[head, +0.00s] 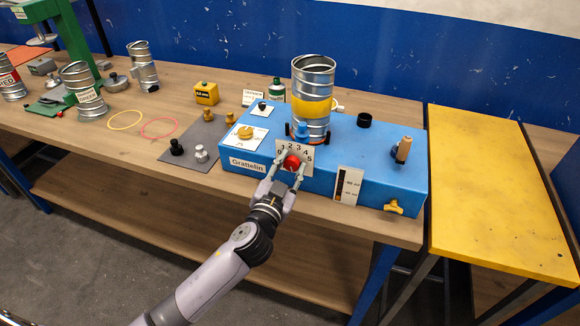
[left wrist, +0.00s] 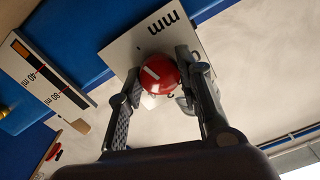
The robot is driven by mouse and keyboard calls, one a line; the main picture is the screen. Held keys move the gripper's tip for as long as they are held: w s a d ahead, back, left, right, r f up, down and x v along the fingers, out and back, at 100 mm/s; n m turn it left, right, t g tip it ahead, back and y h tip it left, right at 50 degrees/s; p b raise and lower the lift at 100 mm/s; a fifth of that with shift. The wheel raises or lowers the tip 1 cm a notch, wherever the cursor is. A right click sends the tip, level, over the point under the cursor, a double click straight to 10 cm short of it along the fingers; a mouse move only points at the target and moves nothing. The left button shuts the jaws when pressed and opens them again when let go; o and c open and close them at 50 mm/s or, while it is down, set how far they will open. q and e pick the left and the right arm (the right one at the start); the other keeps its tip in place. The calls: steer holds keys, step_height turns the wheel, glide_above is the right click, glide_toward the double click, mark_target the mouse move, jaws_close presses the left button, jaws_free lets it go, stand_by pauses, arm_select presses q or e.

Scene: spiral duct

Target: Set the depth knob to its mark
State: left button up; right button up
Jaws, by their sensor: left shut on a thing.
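The depth knob (head: 292,161) is a red knob on the front of the blue machine (head: 345,160), in front of a white plate (head: 283,147) with numbers around it and "mm" on it in the left wrist view (left wrist: 165,22). My left gripper (head: 289,164) is shut on the knob, one finger on each side. In the left wrist view the red knob (left wrist: 158,76) sits between the fingers, with a white line on its face. Which number the line points to cannot be read. The gripper hides part of the plate. My right gripper is not in view.
A silver duct with a yellow band (head: 312,100) stands on the machine above the knob. A scale card (head: 347,186) is right of the knob, and a yellow tap (head: 394,207) further right. A grey mat with small knobs (head: 200,145) lies left of the machine.

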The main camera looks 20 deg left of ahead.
arm_select(q)
steer(key=c, duration=0.4)
